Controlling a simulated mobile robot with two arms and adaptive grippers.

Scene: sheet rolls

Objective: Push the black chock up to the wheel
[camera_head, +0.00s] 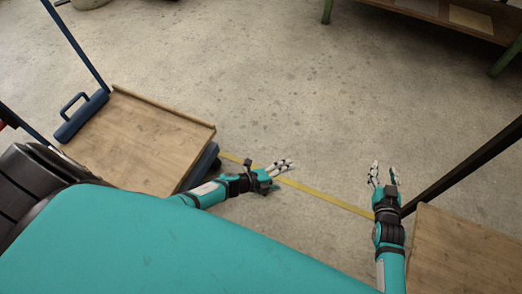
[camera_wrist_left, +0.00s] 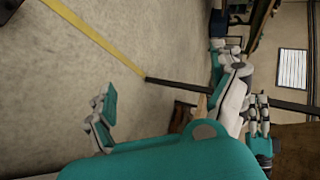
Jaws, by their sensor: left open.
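I cannot make out the black chock in either view. At the right corner of the left cart (camera_head: 140,140), low down, a small dark part (camera_head: 217,162) shows; it may be a wheel, but it is too small to tell. My left gripper (camera_head: 284,170) is open and empty, above the floor to the right of that cart, over the yellow line. Its spread fingers also show in the left wrist view (camera_wrist_left: 104,112), with bare floor behind them. My right gripper (camera_head: 384,170) has its fingers apart and is empty, beside the right cart (camera_head: 465,255).
A yellow line (camera_head: 325,194) runs across the floor between the carts. The left cart has a blue handle frame (camera_head: 75,43). A dark bar (camera_head: 465,167) rises by the right cart. A green-legged bench (camera_head: 450,18) stands at the back. The middle floor is clear.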

